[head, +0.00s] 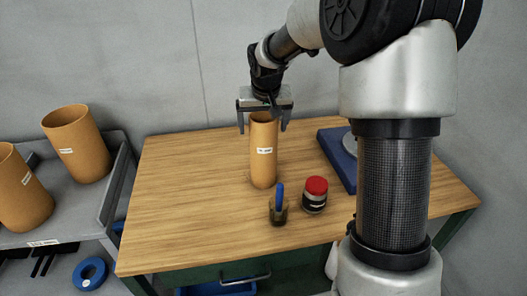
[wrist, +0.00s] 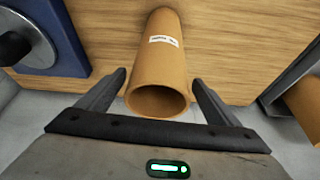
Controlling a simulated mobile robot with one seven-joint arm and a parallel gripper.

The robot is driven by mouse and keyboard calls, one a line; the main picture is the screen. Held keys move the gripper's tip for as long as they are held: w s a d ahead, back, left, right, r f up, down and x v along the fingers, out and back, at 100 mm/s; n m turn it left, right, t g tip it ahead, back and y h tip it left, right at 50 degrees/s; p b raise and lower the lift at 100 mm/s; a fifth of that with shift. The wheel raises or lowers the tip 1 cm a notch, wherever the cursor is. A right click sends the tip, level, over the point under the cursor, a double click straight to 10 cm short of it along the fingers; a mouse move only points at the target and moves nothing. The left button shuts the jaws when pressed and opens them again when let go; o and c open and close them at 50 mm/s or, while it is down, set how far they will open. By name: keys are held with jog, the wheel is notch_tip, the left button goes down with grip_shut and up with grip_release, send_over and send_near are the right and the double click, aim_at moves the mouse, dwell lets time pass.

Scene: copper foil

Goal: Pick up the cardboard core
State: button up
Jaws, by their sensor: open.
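The cardboard core (head: 263,160) is a tan, hollow tube with a small white label, standing upright on the wooden table in the head view. In the wrist view the core (wrist: 160,60) shows its open top end close to my gripper. My gripper (head: 263,127) is above the table at the top of the core, pointing down. In the wrist view its two fingers (wrist: 160,78) are spread, one on each side of the tube, with visible gaps. Nothing is held.
A jar with a red lid (head: 315,195) and a small dark container with a blue item (head: 279,206) stand in front of the core. A blue block (head: 340,160) lies to the right. Wider tan tubes (head: 77,145) stand on a grey cart (head: 112,190) at left. The table's left side is clear.

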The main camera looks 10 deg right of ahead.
jog(key=x, duration=0.4)
jog(key=shift+w+d+f, duration=0.1)
jog(key=shift+w, duration=0.1)
jog(key=c, duration=1.7)
